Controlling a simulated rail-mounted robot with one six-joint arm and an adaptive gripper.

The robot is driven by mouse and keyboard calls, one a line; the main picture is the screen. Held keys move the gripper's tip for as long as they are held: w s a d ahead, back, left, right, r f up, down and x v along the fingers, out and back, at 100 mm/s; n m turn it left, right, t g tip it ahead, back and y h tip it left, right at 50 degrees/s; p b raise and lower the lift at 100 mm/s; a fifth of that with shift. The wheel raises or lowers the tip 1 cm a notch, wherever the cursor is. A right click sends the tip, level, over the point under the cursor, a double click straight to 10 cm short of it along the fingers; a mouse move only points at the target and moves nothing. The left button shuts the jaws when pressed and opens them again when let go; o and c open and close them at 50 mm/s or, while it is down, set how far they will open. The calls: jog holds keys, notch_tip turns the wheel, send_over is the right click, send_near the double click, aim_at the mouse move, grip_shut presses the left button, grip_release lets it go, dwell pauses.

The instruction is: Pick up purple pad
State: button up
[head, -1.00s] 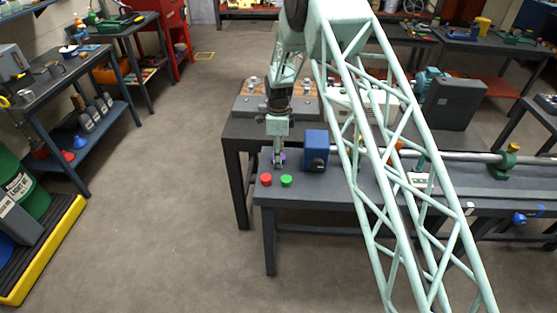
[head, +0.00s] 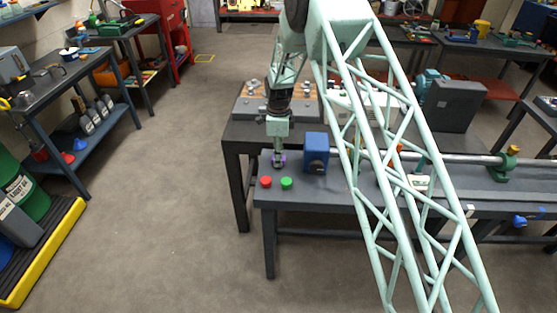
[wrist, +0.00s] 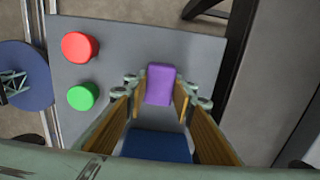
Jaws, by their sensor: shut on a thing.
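The purple pad (wrist: 160,85) is a small block with rounded edges, seen between the fingertips in the wrist view. My gripper (wrist: 160,90) is shut on it, with one finger on each side. In the head view my gripper (head: 279,160) points down at the left end of the grey bench (head: 300,193), beside the blue box. Only a little purple shows there between the fingers. I cannot tell whether the pad still touches the bench top.
The blue box (head: 316,152) stands close to the right of my gripper. A red button (head: 266,181) and a green button (head: 286,183) are on the bench in front. A dark table with a grey plate (head: 248,106) is behind.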

jog(key=shift+r, duration=4.7)
jog(key=shift+o, duration=0.8)
jog(key=shift+a, duration=0.1)
jog(key=shift+c, duration=0.7)
